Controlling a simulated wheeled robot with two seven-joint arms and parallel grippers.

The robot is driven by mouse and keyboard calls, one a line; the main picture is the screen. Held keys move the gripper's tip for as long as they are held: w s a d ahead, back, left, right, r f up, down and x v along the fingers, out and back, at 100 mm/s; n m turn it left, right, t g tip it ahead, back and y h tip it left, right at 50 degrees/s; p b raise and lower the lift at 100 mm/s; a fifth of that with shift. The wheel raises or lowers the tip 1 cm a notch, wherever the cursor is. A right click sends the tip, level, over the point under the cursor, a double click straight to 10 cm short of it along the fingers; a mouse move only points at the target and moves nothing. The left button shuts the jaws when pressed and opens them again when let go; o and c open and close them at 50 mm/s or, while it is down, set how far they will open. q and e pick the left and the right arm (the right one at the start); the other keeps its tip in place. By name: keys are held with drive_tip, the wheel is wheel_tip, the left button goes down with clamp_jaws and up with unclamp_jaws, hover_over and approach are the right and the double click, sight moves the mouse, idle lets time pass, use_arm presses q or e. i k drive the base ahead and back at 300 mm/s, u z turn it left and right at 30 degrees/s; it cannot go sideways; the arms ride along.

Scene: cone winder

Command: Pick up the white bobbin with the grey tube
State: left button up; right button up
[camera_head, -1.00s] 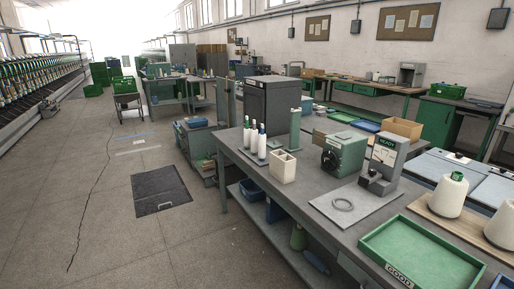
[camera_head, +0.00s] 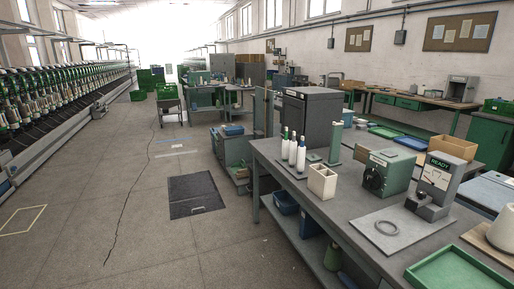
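A small group of white bobbins stands upright on the grey workbench (camera_head: 340,205), near its left edge. The left bobbin (camera_head: 285,146) has a green tube tip. The middle bobbin (camera_head: 293,152) and the right bobbin (camera_head: 301,156) have darker tips; at this size I cannot tell which tube is grey. Neither of my grippers is in view.
A cream open box (camera_head: 322,182) stands just in front of the bobbins, and a grey-green post (camera_head: 335,144) to their right. A dark cabinet (camera_head: 310,119) is behind. A green tester, a READY device (camera_head: 437,183) and a green tray (camera_head: 458,270) stand further right. Floor left is clear.

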sight(293, 143)
drive_tip(key=u, duration=0.5)
drive_tip(key=i, duration=1.7)
drive_tip(key=z, duration=0.35)
drive_tip(key=i, duration=0.9)
drive_tip(key=z, duration=0.8)
